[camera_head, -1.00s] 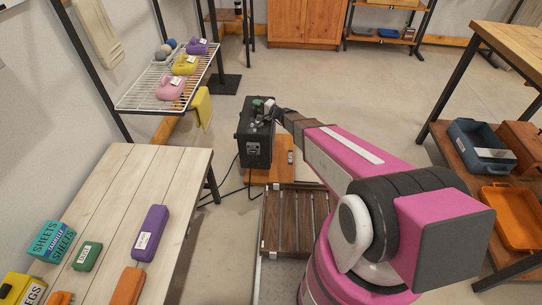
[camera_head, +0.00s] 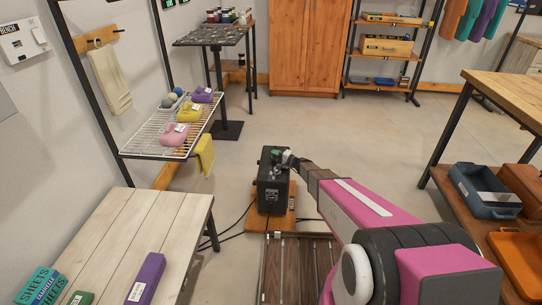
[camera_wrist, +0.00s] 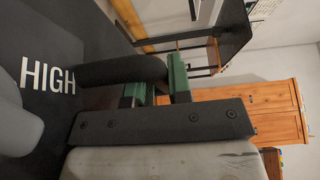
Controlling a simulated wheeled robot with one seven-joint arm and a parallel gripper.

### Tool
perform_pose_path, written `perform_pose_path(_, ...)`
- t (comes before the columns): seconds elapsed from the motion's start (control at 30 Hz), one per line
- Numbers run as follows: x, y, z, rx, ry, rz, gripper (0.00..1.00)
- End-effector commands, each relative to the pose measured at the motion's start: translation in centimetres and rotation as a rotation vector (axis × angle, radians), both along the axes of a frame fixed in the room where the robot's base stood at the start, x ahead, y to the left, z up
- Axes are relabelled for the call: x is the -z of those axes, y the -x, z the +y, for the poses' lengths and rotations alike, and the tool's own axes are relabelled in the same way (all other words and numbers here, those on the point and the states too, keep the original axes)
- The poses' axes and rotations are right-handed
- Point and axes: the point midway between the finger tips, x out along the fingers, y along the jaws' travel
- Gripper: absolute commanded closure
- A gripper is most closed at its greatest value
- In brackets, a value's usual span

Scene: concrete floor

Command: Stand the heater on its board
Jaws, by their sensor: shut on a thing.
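The heater (camera_head: 272,192) is a black box with a pale label on its front. In the head view it looks upright, over the orange-brown wooden board (camera_head: 268,224); I cannot tell whether its whole base touches. In the wrist view its dark face with the word HIGH (camera_wrist: 48,76) fills the left side. My gripper (camera_head: 284,158) is at the heater's top, shut on its dark handle (camera_wrist: 115,70). The green finger pads (camera_wrist: 158,84) show at the handle's end in the wrist view.
Dark cables (camera_head: 226,236) run along the floor left of the board. A slatted wooden platform (camera_head: 290,268) lies just in front of it. A pale table (camera_head: 130,232) stands at left, a wire shelf (camera_head: 150,140) behind it. Open floor (camera_head: 330,125) lies beyond the heater.

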Motion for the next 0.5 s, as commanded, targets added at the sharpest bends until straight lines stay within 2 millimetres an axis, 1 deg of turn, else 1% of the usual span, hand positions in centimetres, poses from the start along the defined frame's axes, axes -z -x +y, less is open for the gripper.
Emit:
perform_pose_path(0.13, 0.0, -0.1, -0.2, -0.001, -0.006, -0.001, 1.00)
perform_pose_path(0.23, 0.6, -0.2, -0.2, -0.001, -0.006, -0.001, 1.00)
perform_pose_path(0.5, 3.5, -0.2, -0.2, -0.001, -0.005, -0.001, 1.00)
